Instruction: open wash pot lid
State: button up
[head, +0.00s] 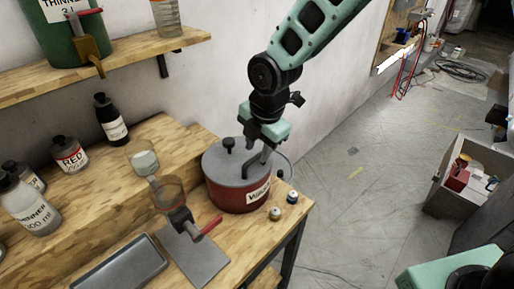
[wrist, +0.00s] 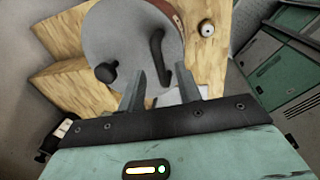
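The wash pot (head: 238,196) is a red round can with a white label, standing upright on the wooden bench near its right corner. Its grey lid (head: 226,164) lies flat on top and looks closed; it also shows in the wrist view (wrist: 120,35). The lid has a dark round knob (wrist: 107,72) on one side and a dark curved handle (wrist: 158,52) on the other. My gripper (head: 261,155) is over the handle side of the lid. In the wrist view my gripper (wrist: 162,84) has its two fingers apart, with the handle's end between them in the picture. Contact cannot be told.
Two small jars (head: 284,205) stand right of the pot. Bottles (head: 70,157) stand further left. A shelf (head: 120,62) hangs above. The floor on the right is mostly free.

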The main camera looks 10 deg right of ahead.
jog(key=shift+w+a+f, duration=0.1)
jog(key=shift+f, duration=0.75)
